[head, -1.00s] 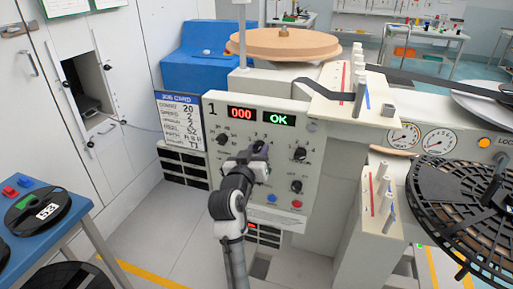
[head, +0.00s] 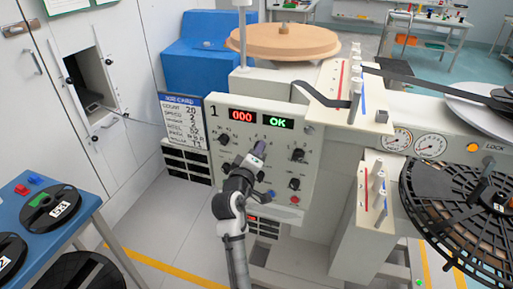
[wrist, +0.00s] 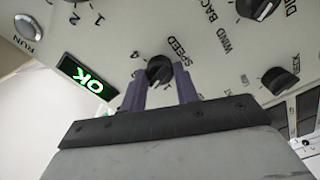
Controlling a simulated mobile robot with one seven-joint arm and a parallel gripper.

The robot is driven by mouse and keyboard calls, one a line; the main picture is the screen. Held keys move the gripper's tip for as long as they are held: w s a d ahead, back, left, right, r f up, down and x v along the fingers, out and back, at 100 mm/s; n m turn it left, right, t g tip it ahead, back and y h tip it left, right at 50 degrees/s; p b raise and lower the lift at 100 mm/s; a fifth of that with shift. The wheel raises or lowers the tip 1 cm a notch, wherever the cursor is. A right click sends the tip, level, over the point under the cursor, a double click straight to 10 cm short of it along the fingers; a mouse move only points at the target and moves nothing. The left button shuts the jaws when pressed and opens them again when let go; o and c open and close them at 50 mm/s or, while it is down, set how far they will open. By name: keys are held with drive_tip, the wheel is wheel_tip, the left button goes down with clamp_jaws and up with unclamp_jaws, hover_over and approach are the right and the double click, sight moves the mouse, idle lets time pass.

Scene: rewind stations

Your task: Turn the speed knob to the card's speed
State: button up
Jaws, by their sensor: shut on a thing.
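The word SPEED is printed beside the knob. The white job card (head: 184,123) with a blue header hangs left of the panel. Its speed line seems to read 2, in small print.
The panel has a red 000 display (head: 242,115), a green OK display (head: 278,122), a run knob (head: 223,139), a wind knob (head: 298,155) and a lower-right knob (head: 294,184). Blue and red buttons sit low on it. A black reel (head: 470,205) is at right; a blue table (head: 72,225) at left.

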drive_tip(key=shift+n+p, duration=0.35)
drive_tip(key=shift+n, duration=0.25)
drive_tip(key=o, duration=1)
drive_tip(key=b+v, duration=0.3)
drive_tip(key=v, duration=1.1)
drive_tip(key=shift+b, duration=0.3)
